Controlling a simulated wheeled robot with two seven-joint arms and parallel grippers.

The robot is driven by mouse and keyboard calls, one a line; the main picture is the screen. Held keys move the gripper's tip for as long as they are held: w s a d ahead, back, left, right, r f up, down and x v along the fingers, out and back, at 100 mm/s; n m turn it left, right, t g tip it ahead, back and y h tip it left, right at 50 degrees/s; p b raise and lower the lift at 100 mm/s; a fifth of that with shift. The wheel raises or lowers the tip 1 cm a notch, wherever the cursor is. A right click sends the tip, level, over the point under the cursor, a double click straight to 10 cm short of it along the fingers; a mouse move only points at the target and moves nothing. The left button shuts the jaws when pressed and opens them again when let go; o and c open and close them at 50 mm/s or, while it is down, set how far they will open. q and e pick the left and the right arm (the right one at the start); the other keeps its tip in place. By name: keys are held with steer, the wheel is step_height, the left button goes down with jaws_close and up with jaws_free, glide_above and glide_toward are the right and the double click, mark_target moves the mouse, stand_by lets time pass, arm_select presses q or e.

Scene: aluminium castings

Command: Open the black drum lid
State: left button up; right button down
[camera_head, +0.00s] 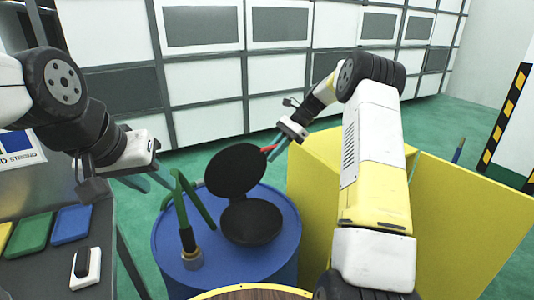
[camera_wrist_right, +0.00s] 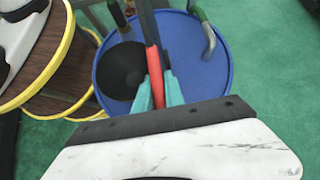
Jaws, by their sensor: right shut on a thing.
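The black drum lid (camera_head: 236,168) stands tilted up on the blue drum (camera_head: 170,245), above a round black opening (camera_head: 250,221) in the drum top. In the right wrist view the lid (camera_wrist_right: 147,24) shows nearly edge-on, with the black opening (camera_wrist_right: 121,70) beside it. A red handle (camera_wrist_right: 155,76) sticks out from the lid. My right gripper (camera_head: 277,148) is shut on this red handle, one teal finger on each side of it in the wrist view. My left gripper (camera_head: 148,183) is open and empty, left of the drum and apart from it.
A green bent pipe (camera_head: 185,205) rises from the drum top left of the lid. A yellow bin (camera_head: 460,205) stands to the right of the drum. A dark table with coloured trays (camera_head: 72,224) and a switch (camera_head: 86,266) is at the left. White cabinets line the back.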

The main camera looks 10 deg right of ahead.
steer(key=shift+w+a, duration=0.35)
steer(key=shift+w, duration=0.4)
steer(key=shift+w+a, duration=0.3)
steer(key=shift+w, duration=0.4)
steer(key=c, duration=1.4)
jaws_free()
steer(key=v, duration=0.7)
steer(key=shift+d+r, duration=0.25)
steer(key=shift+d, duration=0.05)
steer(key=shift+w, duration=0.15)
